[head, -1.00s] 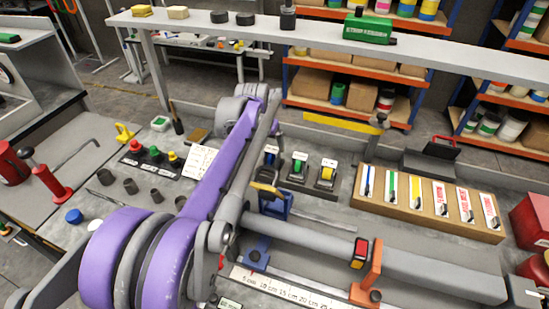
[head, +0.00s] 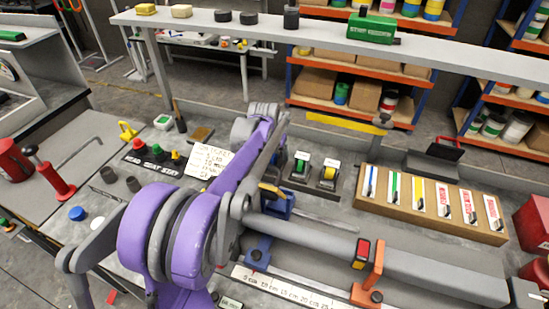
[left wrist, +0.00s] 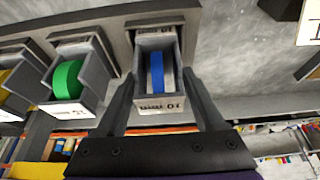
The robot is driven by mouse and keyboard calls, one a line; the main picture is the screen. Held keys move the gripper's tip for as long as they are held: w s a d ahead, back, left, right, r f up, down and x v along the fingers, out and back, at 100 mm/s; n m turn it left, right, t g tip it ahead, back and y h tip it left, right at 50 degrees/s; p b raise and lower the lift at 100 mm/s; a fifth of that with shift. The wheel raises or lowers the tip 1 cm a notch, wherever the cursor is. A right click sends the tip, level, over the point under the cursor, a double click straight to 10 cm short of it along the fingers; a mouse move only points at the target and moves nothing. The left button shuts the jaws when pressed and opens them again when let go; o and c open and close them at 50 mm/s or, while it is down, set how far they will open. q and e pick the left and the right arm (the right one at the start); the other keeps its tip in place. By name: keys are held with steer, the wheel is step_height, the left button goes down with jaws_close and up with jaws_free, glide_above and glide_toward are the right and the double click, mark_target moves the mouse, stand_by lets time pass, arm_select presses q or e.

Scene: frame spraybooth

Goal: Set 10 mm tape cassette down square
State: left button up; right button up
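The 10 mm tape cassette (left wrist: 157,75), a grey holder with a blue roll, sits in line with its neighbours at a dock place in the left wrist view. Its 10 mm label reads upside down there. My left gripper (left wrist: 160,82) has one finger on each side of it. The fingers look spread, with a thin gap at the right; contact at the left is unclear. In the head view my left arm hides this cassette and the fingertips. A green-roll cassette (head: 299,169) and a yellow-roll cassette (head: 327,177) stand beside its place. My right gripper is not in view.
A cardboard box of colour cards (head: 430,207) stands right of the cassettes. A ruler strip (head: 290,290) and grey beam (head: 320,238) lie in front. A written card (head: 208,162) and a button box (head: 155,158) are at the left. A shelf (head: 320,45) spans the back.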

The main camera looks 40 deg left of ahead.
arm_select(q)
jaws_close()
